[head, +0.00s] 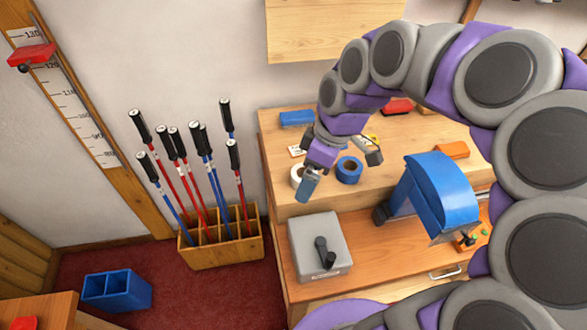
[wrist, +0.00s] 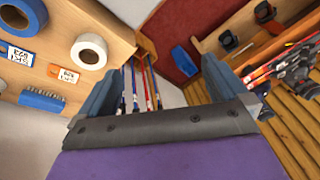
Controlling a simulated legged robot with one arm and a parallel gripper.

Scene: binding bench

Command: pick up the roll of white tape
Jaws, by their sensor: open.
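The roll of white tape (head: 295,171) stands on the raised wooden shelf of the bench, near its front left corner, partly hidden behind a finger in the head view. In the wrist view the white tape (wrist: 79,44) is whole, above and left of the left finger, outside the jaws. My gripper (head: 340,171) is open and empty, above the shelf's front left part. In the wrist view my gripper (wrist: 165,88) has its fingers wide apart, with nothing between them. A roll of blue tape (head: 349,170) sits just right of the white one.
A blue machine (head: 438,195) stands to the right, a grey box with a dark handle (head: 320,247) on the lower bench. A wooden rack (head: 222,247) holds several poles at left.

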